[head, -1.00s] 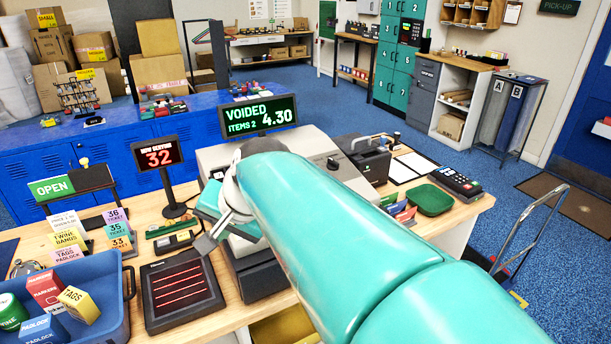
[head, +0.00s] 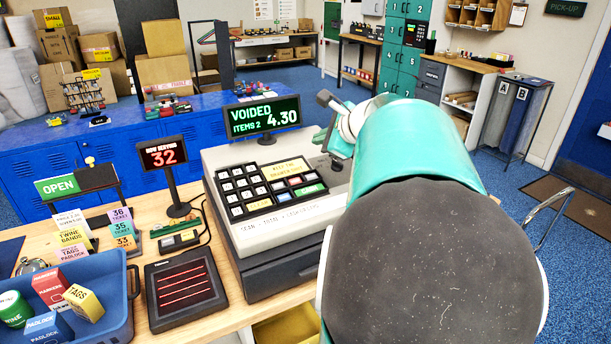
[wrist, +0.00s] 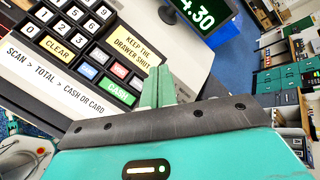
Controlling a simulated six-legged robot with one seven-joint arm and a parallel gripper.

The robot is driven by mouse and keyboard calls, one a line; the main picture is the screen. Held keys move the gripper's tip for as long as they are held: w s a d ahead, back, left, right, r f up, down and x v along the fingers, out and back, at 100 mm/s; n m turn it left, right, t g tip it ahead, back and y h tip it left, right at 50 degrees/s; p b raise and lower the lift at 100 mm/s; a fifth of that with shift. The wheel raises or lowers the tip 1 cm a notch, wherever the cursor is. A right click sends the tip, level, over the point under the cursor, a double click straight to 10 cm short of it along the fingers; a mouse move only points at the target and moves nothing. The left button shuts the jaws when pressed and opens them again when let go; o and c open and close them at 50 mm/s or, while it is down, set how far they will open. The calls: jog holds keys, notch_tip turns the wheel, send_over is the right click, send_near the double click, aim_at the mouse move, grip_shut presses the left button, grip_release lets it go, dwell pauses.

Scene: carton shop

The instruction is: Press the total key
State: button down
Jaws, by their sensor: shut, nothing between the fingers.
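The till (head: 290,228) stands on the wooden counter with its keypad (head: 268,190) uncovered. It has white number keys, a yellow clear key (wrist: 57,48), a green cash key (wrist: 118,93), and small blue (wrist: 88,72) and red (wrist: 120,70) keys. The blue key's label is too small to read, so I cannot tell which key is total. My gripper (wrist: 159,70) is shut and empty, its fingers right of the cash key in the wrist view, apparently above the till. In the head view my arm hides the till's right side.
The till display (head: 262,117) reads voided, items 2, 4.30. A yellow drawer-shut note (wrist: 133,43) lies above the coloured keys. A now-serving sign (head: 162,154), a scanner pad (head: 181,290) and a blue tray (head: 126,318) of small boxes stand left of the till.

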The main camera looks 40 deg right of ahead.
send_near(308, 173)
jog(key=shift+w+r+x, duration=0.1)
jog(key=shift+r+x, duration=0.05)
jog(key=shift+x, duration=0.7)
jog(key=shift+w+r+x, duration=0.1)
jog(key=shift+r+x, duration=0.1)
jog(key=shift+x, duration=0.6)
jog(key=shift+w+r+x, duration=0.15)
jog(key=shift+x, duration=0.7)
jog(key=shift+w+f, duration=0.1)
jog(key=shift+f, duration=0.3)
jog(key=shift+f, duration=0.4)
dwell(0.6)
dwell(0.3)
jog(key=shift+r, duration=0.85)
jog(key=r, duration=0.2)
jog(key=s+r, duration=0.1)
jog(key=r, duration=0.2)
jog(key=shift+s+a, duration=0.1)
jog(key=shift+a, duration=0.05)
